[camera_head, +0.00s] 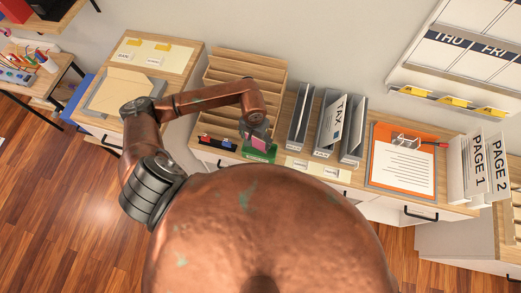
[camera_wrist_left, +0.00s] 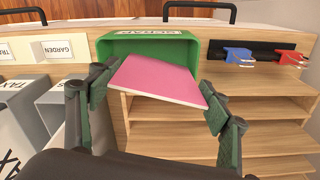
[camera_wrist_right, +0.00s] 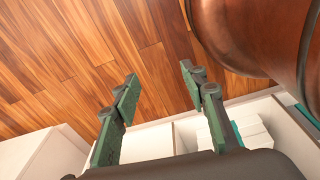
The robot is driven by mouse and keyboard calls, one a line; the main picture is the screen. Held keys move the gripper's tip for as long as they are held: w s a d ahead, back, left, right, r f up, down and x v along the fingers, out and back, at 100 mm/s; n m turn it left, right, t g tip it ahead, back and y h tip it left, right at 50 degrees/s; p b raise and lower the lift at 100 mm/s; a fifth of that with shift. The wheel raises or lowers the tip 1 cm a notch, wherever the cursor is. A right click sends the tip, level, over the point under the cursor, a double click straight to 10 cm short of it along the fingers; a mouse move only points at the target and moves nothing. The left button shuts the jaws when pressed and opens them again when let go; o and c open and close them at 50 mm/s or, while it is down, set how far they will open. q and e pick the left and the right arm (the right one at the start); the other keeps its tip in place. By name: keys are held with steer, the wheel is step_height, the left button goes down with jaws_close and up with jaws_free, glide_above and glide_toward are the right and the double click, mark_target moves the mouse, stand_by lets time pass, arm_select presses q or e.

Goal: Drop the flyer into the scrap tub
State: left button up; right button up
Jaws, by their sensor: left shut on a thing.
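My left gripper (camera_head: 258,130) is shut on the pink flyer (camera_wrist_left: 160,80), whose ends lie at the two fingers in the left wrist view. The green scrap tub (camera_head: 260,155) stands at the front of the wooden shelf unit. In the left wrist view the tub (camera_wrist_left: 190,45) has an upside-down label on its front wall, and the flyer overlaps its opening. I cannot tell whether the flyer's edge is inside the tub. My right gripper (camera_wrist_right: 160,76) is open and empty above the floor and white furniture, outside the head view.
Blue and red clips (camera_wrist_left: 265,56) sit on a dark strip beside the tub. Grey file holders (camera_head: 325,125) stand to its right in the head view. An orange clipboard (camera_head: 380,132) lies farther right, by page signs (camera_head: 480,165). A grey tray (camera_head: 105,100) is at left.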

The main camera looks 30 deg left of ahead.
arm_select(q)
steer(key=shift+f, duration=0.95)
arm_select(e)
steer(key=shift+s+a+f, duration=0.35)
steer(key=shift+s+a, duration=0.25)
steer(key=shift+s, duration=0.2)
arm_select(q)
steer(key=o, duration=0.9)
arm_select(e)
steer(key=shift+w+d, duration=0.25)
steer(key=shift+d, duration=0.25)
arm_select(q)
steer(key=shift+r, duration=0.1)
arm_select(e)
steer(key=shift+w, duration=0.1)
arm_select(q)
step_height(320, 180, up, 12)
steer(key=shift+s+f, duration=0.1)
steer(key=shift+s, duration=0.05)
arm_select(e)
steer(key=shift+a, duration=0.15)
